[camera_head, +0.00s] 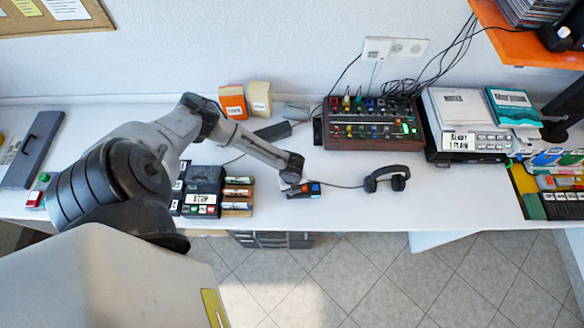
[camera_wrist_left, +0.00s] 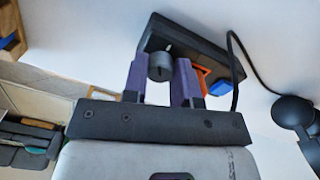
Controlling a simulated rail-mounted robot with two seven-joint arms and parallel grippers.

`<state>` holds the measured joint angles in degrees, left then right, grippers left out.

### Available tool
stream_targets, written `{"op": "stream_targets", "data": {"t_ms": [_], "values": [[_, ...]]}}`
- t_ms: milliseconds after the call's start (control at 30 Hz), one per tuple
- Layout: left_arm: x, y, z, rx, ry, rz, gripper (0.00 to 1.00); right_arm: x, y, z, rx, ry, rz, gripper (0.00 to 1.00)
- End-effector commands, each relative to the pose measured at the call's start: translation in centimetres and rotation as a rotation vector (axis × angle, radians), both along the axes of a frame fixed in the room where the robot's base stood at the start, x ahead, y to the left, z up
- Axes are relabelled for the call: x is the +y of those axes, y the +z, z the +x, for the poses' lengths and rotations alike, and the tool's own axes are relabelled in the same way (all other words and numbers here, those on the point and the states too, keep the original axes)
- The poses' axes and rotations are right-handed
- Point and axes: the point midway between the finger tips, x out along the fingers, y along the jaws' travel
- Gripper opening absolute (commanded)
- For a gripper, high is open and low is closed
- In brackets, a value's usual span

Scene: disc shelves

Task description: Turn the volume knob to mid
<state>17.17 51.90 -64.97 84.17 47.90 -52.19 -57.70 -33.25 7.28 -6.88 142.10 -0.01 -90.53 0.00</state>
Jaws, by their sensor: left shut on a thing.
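A small dark control box (camera_head: 303,193) lies on the white table near its front edge. It also shows in the left wrist view (camera_wrist_left: 190,45), with a grey round knob (camera_wrist_left: 160,66), an orange part (camera_wrist_left: 201,70) and a blue part (camera_wrist_left: 222,88). My left gripper (camera_head: 293,187) is over the left part of the box. Its two purple fingers (camera_wrist_left: 161,78) stand on either side of the knob and are shut on it. The knob's pointer and any scale marks cannot be made out. My right gripper is not in view.
Headphones (camera_head: 386,178) lie to the right of the box. A cable runs from the box towards them. A mixer (camera_head: 372,124) stands behind. Black button boxes (camera_head: 203,190) and a small rack (camera_head: 238,195) stand to the left.

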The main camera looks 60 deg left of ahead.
Motion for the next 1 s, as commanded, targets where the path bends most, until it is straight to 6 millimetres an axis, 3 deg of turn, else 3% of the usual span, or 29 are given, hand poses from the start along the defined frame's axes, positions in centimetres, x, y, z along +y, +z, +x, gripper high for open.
{"op": "stream_targets", "data": {"t_ms": [500, 1000], "values": [[0.04, -0.04, 0.04, -0.001, -0.386, 0.001, 0.03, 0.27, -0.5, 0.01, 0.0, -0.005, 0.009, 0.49], [0.02, -0.01, 0.04, -0.001, -0.504, 0.001, 0.03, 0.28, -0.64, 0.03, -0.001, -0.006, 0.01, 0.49]]}}
